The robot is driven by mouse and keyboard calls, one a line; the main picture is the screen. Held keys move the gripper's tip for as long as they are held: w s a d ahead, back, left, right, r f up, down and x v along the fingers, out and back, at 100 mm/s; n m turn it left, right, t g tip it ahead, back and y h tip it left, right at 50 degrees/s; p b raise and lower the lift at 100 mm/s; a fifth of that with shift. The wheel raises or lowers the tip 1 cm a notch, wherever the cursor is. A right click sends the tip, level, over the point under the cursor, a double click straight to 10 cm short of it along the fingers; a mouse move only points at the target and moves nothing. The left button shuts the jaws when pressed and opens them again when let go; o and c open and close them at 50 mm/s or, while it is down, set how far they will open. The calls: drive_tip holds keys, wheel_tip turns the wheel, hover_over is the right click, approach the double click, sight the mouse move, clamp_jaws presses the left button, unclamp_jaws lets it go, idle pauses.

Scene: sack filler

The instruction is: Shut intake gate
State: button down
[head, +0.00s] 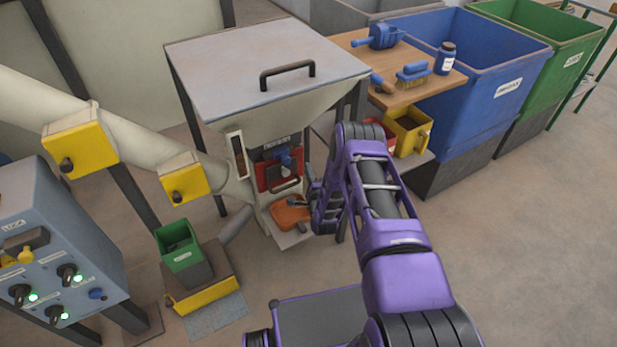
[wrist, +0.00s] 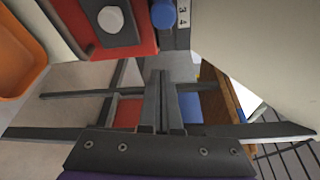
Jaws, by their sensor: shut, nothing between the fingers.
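The sack filler's hopper (head: 285,110) has a grey lid and stands in the middle of the head view. On its front is a red panel (head: 268,177) with a blue knob (head: 285,158) and a dark handle. In the wrist view the red panel (wrist: 82,30) shows at the top, with a pale round button, a blue knob (wrist: 163,14) and a scale marked 3 and 4. I cannot tell which part is the intake gate.
An orange tray (head: 290,214) sits under the spout, close to my gripper, and shows left in the wrist view (wrist: 20,55). Two yellow boxes (head: 185,178) sit on the pipe. A control panel (head: 50,250) stands left. A wooden shelf (head: 410,95) and bins (head: 480,70) stand right.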

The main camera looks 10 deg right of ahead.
sight(283, 156)
drive_tip(key=w+a, duration=0.3)
drive_tip(key=w, duration=0.1)
drive_tip(key=shift+a+r+b, duration=0.25)
drive_tip(key=shift+a+b, duration=0.05)
drive_tip(key=shift+b, duration=0.1)
drive_tip(key=shift+s+a, duration=0.1)
